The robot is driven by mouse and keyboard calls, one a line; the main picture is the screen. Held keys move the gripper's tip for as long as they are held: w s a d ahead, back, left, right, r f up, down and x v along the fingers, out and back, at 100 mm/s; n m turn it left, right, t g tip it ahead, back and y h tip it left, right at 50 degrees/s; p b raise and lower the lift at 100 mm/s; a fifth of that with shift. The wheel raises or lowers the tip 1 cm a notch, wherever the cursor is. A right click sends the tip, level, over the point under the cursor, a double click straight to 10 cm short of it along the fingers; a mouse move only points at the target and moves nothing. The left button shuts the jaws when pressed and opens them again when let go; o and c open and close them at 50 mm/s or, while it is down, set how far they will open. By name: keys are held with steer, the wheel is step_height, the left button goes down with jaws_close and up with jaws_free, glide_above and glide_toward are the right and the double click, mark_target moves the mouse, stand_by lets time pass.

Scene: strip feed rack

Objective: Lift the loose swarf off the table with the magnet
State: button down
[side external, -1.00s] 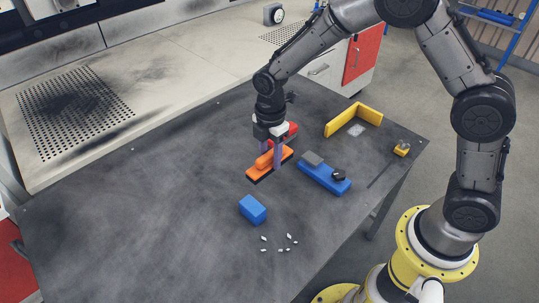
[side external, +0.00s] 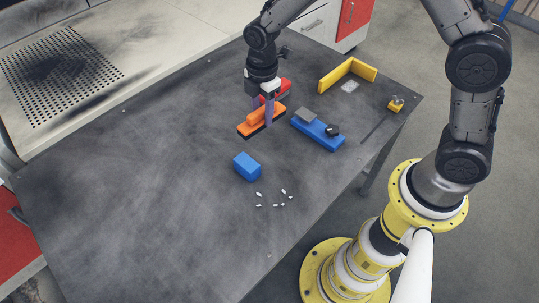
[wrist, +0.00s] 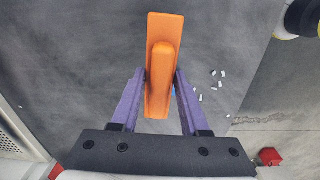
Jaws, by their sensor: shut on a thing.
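The magnet (side external: 250,129) is an orange block with a raised orange grip on top and a dark underside. My gripper (side external: 262,115) is shut on its grip from both sides, with purple fingers. In the wrist view the magnet (wrist: 165,30) fills the space between the fingers (wrist: 160,85). It is at or close above the table; I cannot tell whether it touches. The loose swarf (side external: 271,199) is several small silvery bits on the dark table, nearer the camera than the magnet. The swarf also shows in the wrist view (wrist: 215,84), right of the magnet.
A blue block (side external: 247,167) stands between magnet and swarf. A blue base with grey and black parts (side external: 318,131) lies right of the magnet. A red object (side external: 285,86) is behind my gripper. A yellow angle piece (side external: 348,73) stands farther back. The table's left part is clear.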

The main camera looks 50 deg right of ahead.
steer(key=s+a+f, duration=0.3)
steer(key=s+a, duration=0.6)
steer(key=s, duration=0.3)
steer(key=shift+s+f+n, duration=0.3)
steer(key=shift+n, duration=0.1)
steer(key=shift+f, duration=3.9)
step_height(320, 180, up, 8)
